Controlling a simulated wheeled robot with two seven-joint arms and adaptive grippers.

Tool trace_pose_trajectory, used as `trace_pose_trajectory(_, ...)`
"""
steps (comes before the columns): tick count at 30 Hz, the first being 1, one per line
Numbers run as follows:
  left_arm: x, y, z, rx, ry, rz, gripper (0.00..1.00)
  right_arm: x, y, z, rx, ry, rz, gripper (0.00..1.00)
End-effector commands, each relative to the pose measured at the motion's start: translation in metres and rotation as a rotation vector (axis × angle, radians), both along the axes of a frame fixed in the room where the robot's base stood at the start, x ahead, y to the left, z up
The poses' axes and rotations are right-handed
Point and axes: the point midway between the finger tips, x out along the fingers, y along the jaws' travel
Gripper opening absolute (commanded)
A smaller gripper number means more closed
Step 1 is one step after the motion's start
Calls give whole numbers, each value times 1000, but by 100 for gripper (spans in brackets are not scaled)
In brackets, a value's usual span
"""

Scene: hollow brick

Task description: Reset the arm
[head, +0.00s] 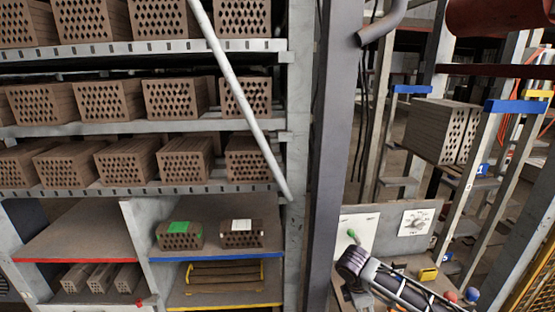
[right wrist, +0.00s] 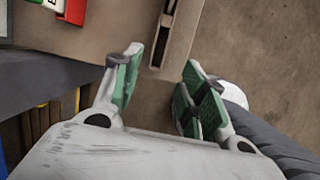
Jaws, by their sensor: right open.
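My right gripper (right wrist: 163,66) shows in the right wrist view, its two green-padded fingers spread apart with nothing between them. Beyond the fingers lie a brown flat surface and a grey-brown floor. No gripper can be clearly made out in the head view, and my left gripper is not in sight. A brick with a green top (head: 180,234) and a brick with a white label (head: 241,233) stand on the blue-edged shelf (head: 215,256) in the head view.
Rows of hollow bricks (head: 129,162) fill the upper shelves. A grey post (head: 335,150) stands right of the rack. A control panel (head: 416,222) with a dial is at lower right, with a dark banded cylinder (head: 385,282) before it. More bricks (head: 436,132) sit behind.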

Motion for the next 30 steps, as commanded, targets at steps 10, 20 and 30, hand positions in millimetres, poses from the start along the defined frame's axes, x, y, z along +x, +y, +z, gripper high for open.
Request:
trace_pose_trajectory(10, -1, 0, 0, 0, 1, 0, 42, -33, 61, -17, 137, -62, -71, 42)
trace_pose_trajectory(20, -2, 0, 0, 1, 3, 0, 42, -64, 104, -22, 274, -119, -197, 42)
trace_pose_trajectory(30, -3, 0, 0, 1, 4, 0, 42, -92, 129, -19, 403, -170, -376, 42)
